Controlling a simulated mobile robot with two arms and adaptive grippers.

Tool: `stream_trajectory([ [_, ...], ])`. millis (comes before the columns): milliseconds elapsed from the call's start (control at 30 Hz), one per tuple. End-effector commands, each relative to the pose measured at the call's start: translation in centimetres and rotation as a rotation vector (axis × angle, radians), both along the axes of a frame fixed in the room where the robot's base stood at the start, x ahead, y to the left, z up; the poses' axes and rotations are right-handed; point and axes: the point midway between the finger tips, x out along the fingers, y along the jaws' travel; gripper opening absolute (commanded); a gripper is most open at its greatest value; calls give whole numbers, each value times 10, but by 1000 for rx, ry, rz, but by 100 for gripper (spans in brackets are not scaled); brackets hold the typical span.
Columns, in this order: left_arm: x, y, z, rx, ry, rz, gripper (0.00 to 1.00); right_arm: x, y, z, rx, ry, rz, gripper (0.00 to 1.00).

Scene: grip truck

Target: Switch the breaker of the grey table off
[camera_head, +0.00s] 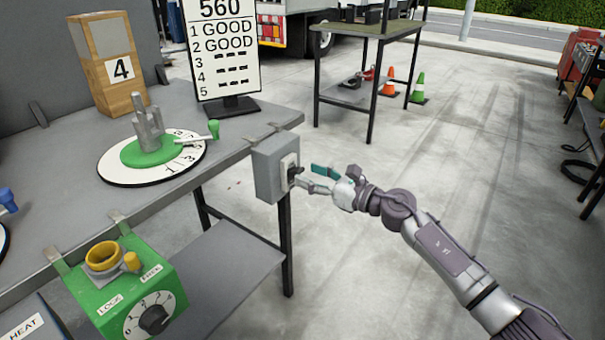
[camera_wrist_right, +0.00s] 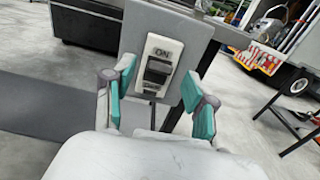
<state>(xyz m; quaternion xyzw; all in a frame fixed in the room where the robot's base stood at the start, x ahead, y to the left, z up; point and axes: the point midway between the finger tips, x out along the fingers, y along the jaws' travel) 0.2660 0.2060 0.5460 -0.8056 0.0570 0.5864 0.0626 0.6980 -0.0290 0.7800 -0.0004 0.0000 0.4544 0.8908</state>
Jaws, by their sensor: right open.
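The breaker (camera_head: 275,171) is a grey box fixed to the corner of the grey table (camera_head: 238,163). Its light faceplate carries a dark switch lever (camera_head: 296,171). In the right wrist view the faceplate reads "ON" above the black lever (camera_wrist_right: 157,73). My right gripper (camera_head: 318,179) is open just right of the breaker, its fingers pointing at the lever. In the wrist view the teal fingertips (camera_wrist_right: 165,98) stand either side of the faceplate, with nothing between them. I cannot tell whether either finger touches the box. My left gripper is not in view.
On the grey table stand a wooden block marked 4 (camera_head: 107,65), a round dial with a green handle (camera_head: 150,155) and a score sign (camera_head: 222,45). A green lock box (camera_head: 130,290) hangs at the front edge. Another table (camera_head: 365,95) and cones (camera_head: 418,88) stand behind.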

Motion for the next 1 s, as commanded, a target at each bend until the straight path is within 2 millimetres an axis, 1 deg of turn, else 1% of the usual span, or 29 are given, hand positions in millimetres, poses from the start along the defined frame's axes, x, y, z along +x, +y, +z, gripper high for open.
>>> stream_trajectory([
  [33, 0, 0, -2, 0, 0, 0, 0, 5, 7, -1, 1, -1, 0, 56],
  [100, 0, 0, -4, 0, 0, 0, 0, 10, 14, 0, 2, -1, 0, 56],
  [233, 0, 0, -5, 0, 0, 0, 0, 15, 21, 0, 1, -1, 0, 56],
  [567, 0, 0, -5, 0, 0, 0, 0, 17, 23, 0, 0, 0, -1, 56],
  [600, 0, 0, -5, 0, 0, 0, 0, 17, 23, 0, 0, 0, -1, 50],
  [667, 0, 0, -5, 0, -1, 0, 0, 17, 23, 0, 0, 0, -1, 40],
  [700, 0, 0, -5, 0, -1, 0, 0, 17, 23, 0, 1, 1, -1, 33],
  [900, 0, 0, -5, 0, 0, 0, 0, 17, 22, 0, 1, 1, -1, 0],
  [1000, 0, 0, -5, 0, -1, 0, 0, 17, 22, -1, 1, 1, -1, 0],
])
